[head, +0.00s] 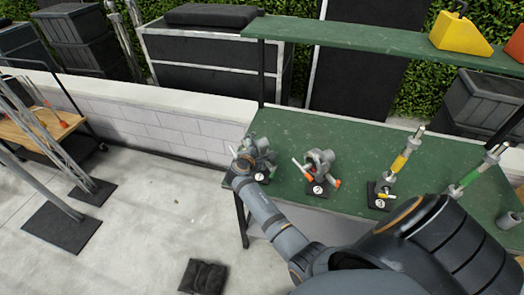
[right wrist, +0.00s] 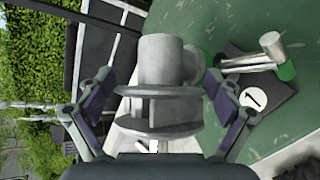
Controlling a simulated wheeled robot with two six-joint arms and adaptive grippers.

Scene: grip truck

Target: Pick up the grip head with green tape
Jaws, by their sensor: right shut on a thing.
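A grey metal grip head (head: 262,153) is at the left end of the green table, beside a black square plate with a white number disc. In the right wrist view the grip head (right wrist: 165,75) sits between the fingers. Its T-handle with a green end (right wrist: 285,71) sticks out to the right over the plate marked 1. My right gripper (head: 243,167) is shut on this grip head, with fingers on both sides of its round discs. The gripper partly hides it in the head view. My left gripper is not in view.
A second grip head (head: 320,161) with an orange-red end stands to the right on the green table (head: 350,135). Farther right are an upright with yellow tape (head: 400,163) and one with green tape (head: 472,176). A green shelf (head: 350,36) spans above the table's back.

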